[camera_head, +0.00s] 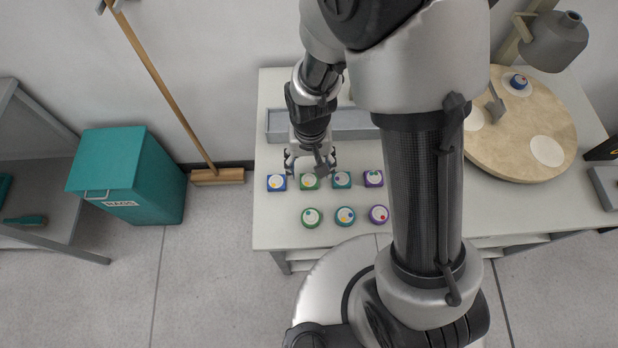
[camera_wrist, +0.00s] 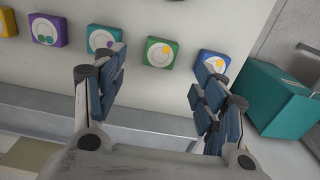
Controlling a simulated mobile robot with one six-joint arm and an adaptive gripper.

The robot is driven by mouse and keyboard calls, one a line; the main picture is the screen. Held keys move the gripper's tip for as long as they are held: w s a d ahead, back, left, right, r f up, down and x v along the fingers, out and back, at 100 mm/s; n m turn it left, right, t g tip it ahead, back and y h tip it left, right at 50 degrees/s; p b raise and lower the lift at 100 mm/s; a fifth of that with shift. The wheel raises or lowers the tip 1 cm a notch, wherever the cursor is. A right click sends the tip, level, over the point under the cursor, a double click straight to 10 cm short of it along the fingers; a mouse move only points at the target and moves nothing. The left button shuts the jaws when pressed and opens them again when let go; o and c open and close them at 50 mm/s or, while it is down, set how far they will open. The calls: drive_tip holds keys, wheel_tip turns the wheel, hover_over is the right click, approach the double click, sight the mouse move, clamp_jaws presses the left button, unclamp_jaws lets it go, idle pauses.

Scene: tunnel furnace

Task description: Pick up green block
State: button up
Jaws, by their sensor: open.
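The green block (camera_head: 310,183) is square with a white disc and a yellow dot on top. It sits on the white table in the back row, between a blue block (camera_head: 277,183) and a teal block (camera_head: 342,180). My gripper (camera_head: 311,163) is open and empty, above the table just behind the green block in the head view. In the wrist view the green block (camera_wrist: 160,53) lies ahead of the gap between my two open fingers (camera_wrist: 160,75), apart from both. The height between fingers and block is hard to tell.
Round pieces stand in front: green (camera_head: 312,217), teal (camera_head: 346,216), purple (camera_head: 379,215). A grey tray (camera_head: 350,125) lies behind my gripper. A round wooden board (camera_head: 540,120) is at right, a teal bin (camera_head: 125,175) at left.

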sight(309, 180)
drive_tip(key=f+b, duration=0.1)
drive_tip(key=f, duration=0.2)
drive_tip(key=f+b, duration=0.1)
drive_tip(key=f, duration=0.1)
drive_tip(key=f+b, duration=0.1)
drive_tip(key=f, duration=0.2)
drive_tip(key=shift+w+a+f, duration=0.1)
drive_tip(key=shift+w+f, duration=0.2)
drive_tip(key=shift+w, duration=0.05)
drive_tip(key=shift+c, duration=0.2)
drive_tip(key=c, duration=1.1)
drive_tip(key=shift+r, duration=0.2)
drive_tip(key=shift+c, duration=0.2)
